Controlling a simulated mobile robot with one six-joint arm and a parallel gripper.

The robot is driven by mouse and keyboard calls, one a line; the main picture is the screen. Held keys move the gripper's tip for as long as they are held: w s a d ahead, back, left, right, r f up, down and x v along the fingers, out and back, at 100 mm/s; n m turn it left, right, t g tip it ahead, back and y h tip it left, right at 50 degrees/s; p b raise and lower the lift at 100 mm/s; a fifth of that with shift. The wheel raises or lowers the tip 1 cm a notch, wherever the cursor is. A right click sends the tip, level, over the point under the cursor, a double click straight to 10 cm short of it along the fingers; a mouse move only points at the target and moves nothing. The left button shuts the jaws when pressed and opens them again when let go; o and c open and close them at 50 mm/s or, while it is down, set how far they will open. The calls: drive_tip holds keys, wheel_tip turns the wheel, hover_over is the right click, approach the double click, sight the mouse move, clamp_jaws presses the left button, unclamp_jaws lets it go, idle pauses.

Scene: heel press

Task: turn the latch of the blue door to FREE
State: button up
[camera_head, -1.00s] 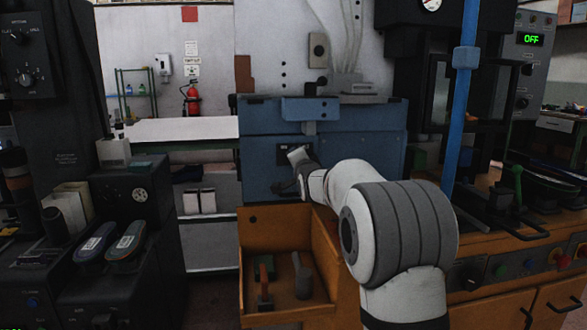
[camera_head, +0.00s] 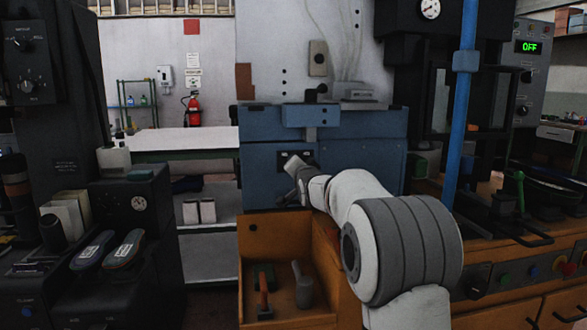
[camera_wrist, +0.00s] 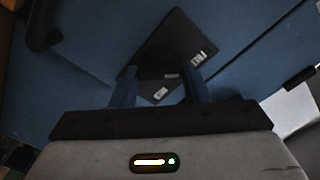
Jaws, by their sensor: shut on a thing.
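The blue door (camera_head: 262,180) is the front of a blue cabinet in the head view, and it fills much of the wrist view (camera_wrist: 90,75). In the head view my gripper (camera_head: 297,170) covers part of the plate (camera_head: 287,155). The handle's exact angle against the labels is hard to tell.
An orange bin (camera_head: 257,230) with tools stands open below the door. A blue post (camera_head: 463,110) and a press with levers stand at the right. A dark machine (camera_head: 140,210) with two shoe soles stands at the left. A dark bar handle (camera_wrist: 42,25) shows in the wrist view.

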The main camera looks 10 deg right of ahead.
drive_tip(key=shift+d+r, duration=0.1)
drive_tip(key=shift+d, duration=0.05)
drive_tip(key=o, duration=1)
drive_tip(key=shift+s, duration=3.9)
drive_tip(key=s+n+g+p, duration=0.3)
drive_tip(key=s+g+p, duration=0.2)
drive_tip(key=s, duration=0.9)
drive_tip(key=s+a+n+g+p, duration=0.1)
drive_tip(key=s+n+g+p, duration=0.2)
drive_tip(key=s+p, duration=0.7)
drive_tip(key=s+f+n+g+p, duration=0.1)
drive_tip(key=s+g+p, duration=0.6)
drive_tip(key=s, duration=1.1)
drive_tip(key=shift+s+a+f+n+p, duration=0.1)
drive_tip(key=shift+s+a+n+p, duration=0.15)
drive_tip(key=shift+n, duration=0.2)
drive_tip(key=shift+s+a+n+p, duration=0.15)
drive_tip(key=shift+n+p, duration=0.15)
drive_tip(key=shift+n, duration=0.15)
